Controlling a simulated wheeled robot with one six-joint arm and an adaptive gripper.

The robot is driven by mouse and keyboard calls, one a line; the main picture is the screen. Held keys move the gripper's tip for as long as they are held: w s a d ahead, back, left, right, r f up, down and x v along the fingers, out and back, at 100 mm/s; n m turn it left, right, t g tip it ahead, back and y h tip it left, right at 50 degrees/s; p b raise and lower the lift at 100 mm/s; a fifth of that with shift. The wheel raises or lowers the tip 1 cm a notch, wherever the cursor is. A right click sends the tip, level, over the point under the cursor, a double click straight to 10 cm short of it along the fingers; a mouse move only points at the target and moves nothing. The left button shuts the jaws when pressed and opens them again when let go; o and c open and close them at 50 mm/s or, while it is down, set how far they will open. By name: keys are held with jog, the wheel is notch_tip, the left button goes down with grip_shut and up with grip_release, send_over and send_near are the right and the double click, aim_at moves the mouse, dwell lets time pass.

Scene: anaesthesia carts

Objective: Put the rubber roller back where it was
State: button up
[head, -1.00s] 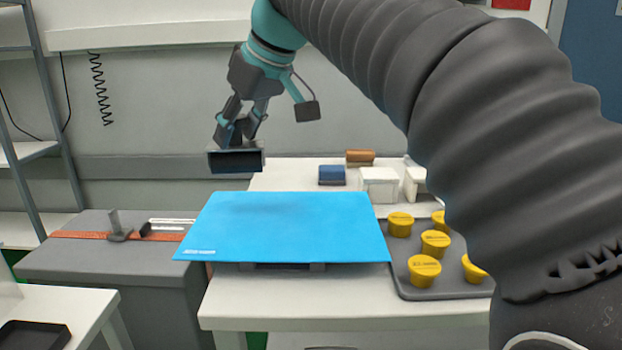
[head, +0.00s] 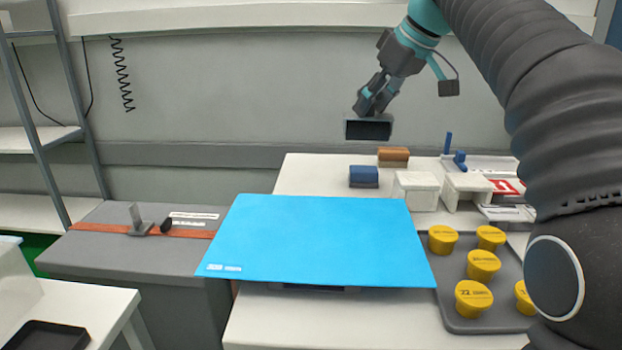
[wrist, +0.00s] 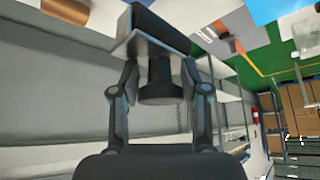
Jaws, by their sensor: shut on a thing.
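My gripper (head: 367,106) is shut on a dark, wide block-like piece with a paler grey frame, which looks like the rubber roller (head: 369,129). It hangs in the air above the back of the white table, with the wall behind. In the wrist view the jaws (wrist: 160,80) hold it by a dark round grip, with its pale plate and dark face (wrist: 160,25) beyond. Two white block-like stands (head: 416,192) (head: 467,189) are on the table, below and to the right of the roller. Their far sides are hidden.
A blue board (head: 320,240) covers the table's front. A blue block (head: 363,177) and a brown block (head: 393,157) stand behind it. A grey tray (head: 460,318) with several yellow-lidded cups is at the right. A grey cabinet (head: 90,250) stands at the left.

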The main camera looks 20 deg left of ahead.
jog(key=shift+w+a+f, duration=0.1)
jog(key=shift+w+a, duration=0.25)
jog(key=shift+w, duration=0.3)
jog(key=shift+a+f+b, duration=0.85)
jog(key=shift+a+f, duration=1.9)
jog(key=shift+a, duration=0.15)
jog(key=shift+a+f+b, duration=0.85)
jog(key=shift+a+f, duration=1.85)
jog(key=shift+a, duration=0.15)
jog(key=shift+f, duration=0.1)
jog(key=o, duration=1)
jog(key=shift+d+r, duration=0.15)
jog(key=shift+r, duration=0.2)
jog(key=p+v, duration=0.2)
jog(key=v, duration=0.9)
jog(key=shift+d+r+p, duration=0.15)
jog(key=shift+r+p, duration=0.05)
jog(key=shift+p, duration=0.1)
jog(key=shift+f, duration=0.1)
